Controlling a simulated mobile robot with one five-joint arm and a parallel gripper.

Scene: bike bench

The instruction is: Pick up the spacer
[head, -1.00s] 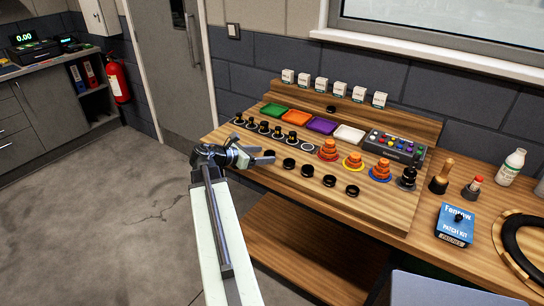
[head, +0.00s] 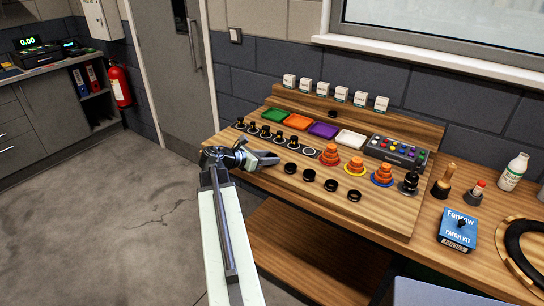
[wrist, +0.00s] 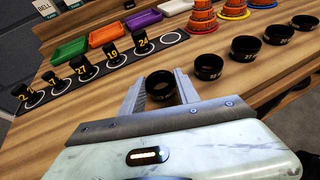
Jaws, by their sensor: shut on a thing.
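The spacer (wrist: 160,85) is a short black ring. In the wrist view it sits between the two fingers of my gripper (wrist: 160,92), which are shut on its sides. It is at or very near the wooden board, and I cannot tell whether it touches. In the head view my gripper (head: 265,160) is over the board's left part, at the left end of a row of similar rings, and the held spacer is not clearly visible there.
Several more black rings (head: 331,185) continue the row to the right, the nearest (wrist: 208,67) close to my right finger. Behind stand numbered black pegs (wrist: 112,53) on a dark strip. Orange stacked cones (head: 355,165) and coloured trays (head: 323,130) are farther back.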

